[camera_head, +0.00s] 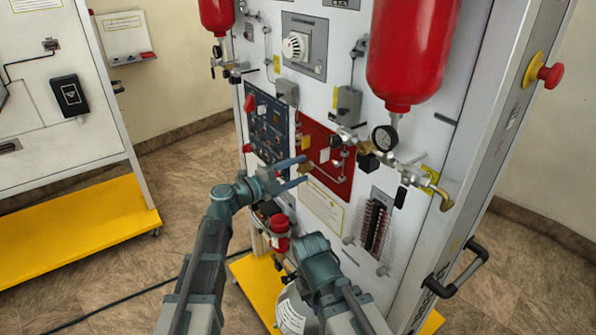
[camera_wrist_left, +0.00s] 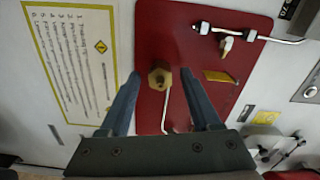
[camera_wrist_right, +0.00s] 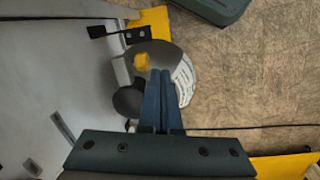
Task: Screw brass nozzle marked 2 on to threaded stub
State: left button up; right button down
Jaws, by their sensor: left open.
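A brass hex piece (camera_wrist_left: 159,75) with a round front sits on the red panel (camera_wrist_left: 165,20) in the left wrist view; no number on it can be read. It also shows small in the head view (camera_head: 305,167). My left gripper (camera_head: 304,171) is open, with its fingers pointing at the panel. In the left wrist view its fingertips (camera_wrist_left: 161,79) lie on either side of the brass piece, and I cannot tell whether they touch it. My right gripper (camera_wrist_right: 166,72) has its fingers together, with nothing seen between them. A threaded stub cannot be made out.
In the head view, a pressure gauge (camera_head: 384,138) and a red cylinder (camera_head: 413,50) stand to the right. A grey cylinder (camera_wrist_right: 180,62) is below my right gripper.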

pick_arm(q)
jog(key=shift+s+a+n, duration=0.5)
jog(key=shift+a+n, duration=0.3)
jog(key=shift+n, duration=0.1)
jog(key=shift+s+a+n, duration=0.5)
jog(key=shift+a+n, duration=0.25)
jog(key=shift+n, duration=0.15)
jog(key=n, duration=0.3)
jog(key=shift+n, duration=1.9)
